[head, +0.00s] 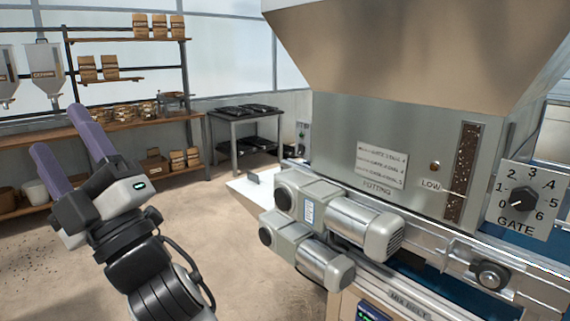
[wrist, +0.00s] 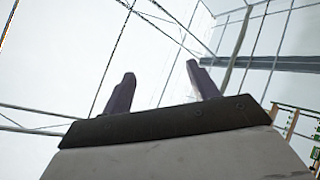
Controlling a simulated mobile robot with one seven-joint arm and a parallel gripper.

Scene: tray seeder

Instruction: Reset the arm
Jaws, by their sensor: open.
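My gripper (head: 70,150) is raised at the left of the head view, in front of the shelves. Its two purple fingers stand apart with nothing between them, pointing up and to the left. In the wrist view my gripper (wrist: 160,88) also shows open and empty against the pale roof and its frame bars. My dark wrist and forearm run down to the bottom edge of the head view. No object touches the fingers.
A seeding machine with a large hopper (head: 420,50), motors (head: 365,228) and a gate dial (head: 524,199) fills the right side. Wooden shelving (head: 130,40) and a workbench (head: 150,125) stand behind my gripper. A grey table (head: 245,125) stands mid-back. Floor between is clear.

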